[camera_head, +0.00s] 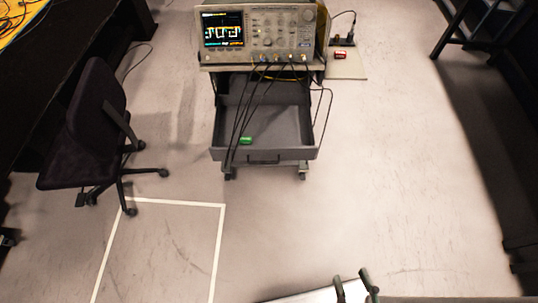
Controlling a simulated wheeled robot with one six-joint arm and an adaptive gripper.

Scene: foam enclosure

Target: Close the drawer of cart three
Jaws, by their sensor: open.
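A grey cart (233,67) stands upper centre in the head view, with an oscilloscope on its top. Its grey drawer (292,153) is pulled out towards me, showing its inside. The drawer's dark handle (264,158) is on the front panel. A small green object (246,141) lies in the drawer near the front left. Dark cables hang from the oscilloscope across the drawer. My gripper (355,287) is at the bottom edge, right of centre. Its two dark fingers are apart with nothing seen between them, well short of the drawer. No number shows on the cart.
An oscilloscope (262,30) with a lit screen sits on the cart. A side shelf (346,69) at its right holds a small red object (340,55). A black office chair (92,130) stands at the left. The floor (300,225) between my gripper and the drawer is clear.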

